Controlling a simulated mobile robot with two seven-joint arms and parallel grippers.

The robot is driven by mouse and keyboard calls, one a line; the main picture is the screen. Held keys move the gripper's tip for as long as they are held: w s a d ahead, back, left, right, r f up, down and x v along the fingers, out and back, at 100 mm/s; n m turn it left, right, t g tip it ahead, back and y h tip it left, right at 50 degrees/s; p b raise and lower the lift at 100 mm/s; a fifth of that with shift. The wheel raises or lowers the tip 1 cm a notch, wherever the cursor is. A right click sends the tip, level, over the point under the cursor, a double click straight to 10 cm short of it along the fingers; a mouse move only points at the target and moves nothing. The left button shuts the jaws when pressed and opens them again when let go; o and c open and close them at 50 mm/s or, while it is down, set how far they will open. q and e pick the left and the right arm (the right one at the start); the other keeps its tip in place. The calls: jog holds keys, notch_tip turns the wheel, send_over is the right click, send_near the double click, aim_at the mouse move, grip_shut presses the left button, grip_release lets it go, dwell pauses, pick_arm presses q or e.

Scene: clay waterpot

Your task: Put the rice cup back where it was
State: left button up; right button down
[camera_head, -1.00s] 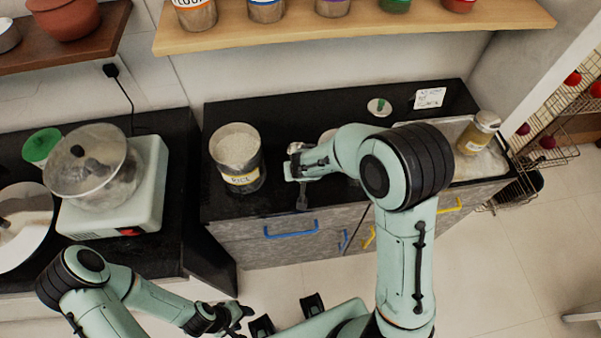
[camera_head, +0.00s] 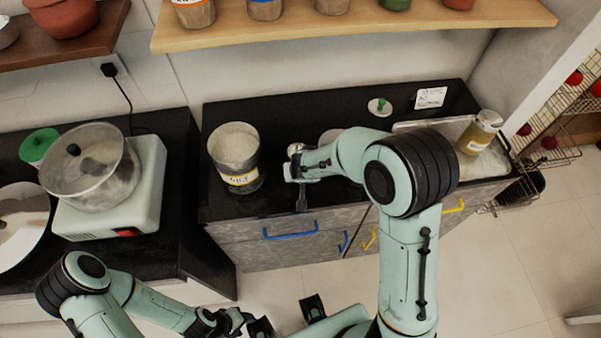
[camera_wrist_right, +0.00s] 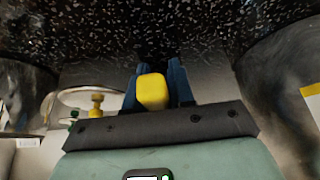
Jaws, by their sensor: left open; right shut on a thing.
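The rice cup looks like a small metal cup (camera_head: 296,149) at my right gripper (camera_head: 298,168), above the front of the black counter. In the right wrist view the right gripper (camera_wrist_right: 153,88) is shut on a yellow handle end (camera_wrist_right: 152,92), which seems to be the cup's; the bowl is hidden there. The open glass rice jar (camera_head: 236,160), with a yellow label, stands just left of the right gripper; it also seems to show at the right of the wrist view (camera_wrist_right: 285,85). My left gripper (camera_head: 246,320) is open and low near the bottom edge, away from the counter.
A white appliance (camera_head: 120,200) with a glass bowl stands left. Jars line the shelf (camera_head: 350,35) above.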

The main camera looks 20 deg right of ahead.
jog(key=c, duration=1)
grip_release()
jog(key=shift+s+f, duration=0.2)
jog(key=shift+f, duration=0.05)
pick_arm(q)
jog(key=shift+a, duration=0.1)
pick_arm(e)
jog(key=shift+f, duration=0.1)
jog(key=shift+s+d, duration=0.1)
jog(key=shift+d, duration=0.05)
pick_arm(q)
jog(key=shift+w, duration=0.1)
pick_arm(e)
jog(key=shift+r+p, duration=0.25)
jog(key=shift+p, duration=0.1)
notch_tip(320, 180, up, 2)
jog(key=shift+r+p, duration=0.15)
jog(key=shift+p, duration=0.4)
jog(key=p+v, duration=0.1)
jog(key=v, duration=0.8)
pick_arm(q)
jog(key=w+r, duration=0.2)
jog(key=r, duration=0.1)
jog(key=shift+r, duration=0.2)
pick_arm(e)
jog(key=shift+v, duration=0.85)
